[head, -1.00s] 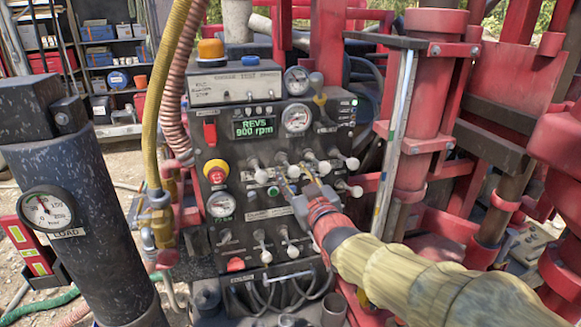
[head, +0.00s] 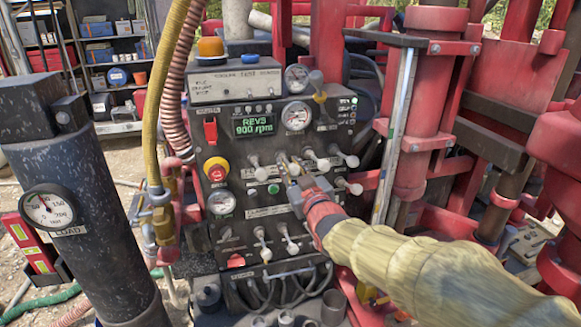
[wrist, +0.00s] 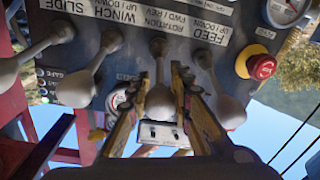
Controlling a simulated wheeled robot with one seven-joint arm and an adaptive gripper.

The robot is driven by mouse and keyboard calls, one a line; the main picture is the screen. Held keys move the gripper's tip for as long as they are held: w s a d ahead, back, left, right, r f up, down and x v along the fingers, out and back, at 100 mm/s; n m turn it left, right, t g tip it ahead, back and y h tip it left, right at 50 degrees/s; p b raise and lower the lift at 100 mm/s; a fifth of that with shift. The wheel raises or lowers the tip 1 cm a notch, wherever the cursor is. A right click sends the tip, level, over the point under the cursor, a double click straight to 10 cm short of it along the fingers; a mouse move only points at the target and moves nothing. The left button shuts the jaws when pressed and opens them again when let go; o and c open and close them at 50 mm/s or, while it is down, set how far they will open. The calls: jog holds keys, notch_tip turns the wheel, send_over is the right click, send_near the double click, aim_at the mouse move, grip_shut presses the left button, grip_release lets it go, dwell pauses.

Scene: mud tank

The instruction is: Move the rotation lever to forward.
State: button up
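The rotation lever (wrist: 160,98) has a pale knob and stands under the "ROTATION FWD/REV" label (wrist: 168,22) in the wrist view, which shows the panel upside down. My gripper (wrist: 160,82) has one yellow-and-black finger on each side of this knob, close against it, and looks shut on it. In the head view my gripper (head: 293,188) reaches the upper lever row from the lower right, and its own wrist partly hides the lever. The lever's exact tilt is hard to judge.
The feed lever (wrist: 230,110) and the winch lever (wrist: 76,90) stand close on either side. A red emergency stop (head: 216,170), gauges and a "REVS 900 rpm" display (head: 254,126) are on the panel (head: 240,290). A red mast (head: 425,110) stands to the right.

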grip_shut()
jog(key=shift+r, duration=0.1)
dwell(0.4)
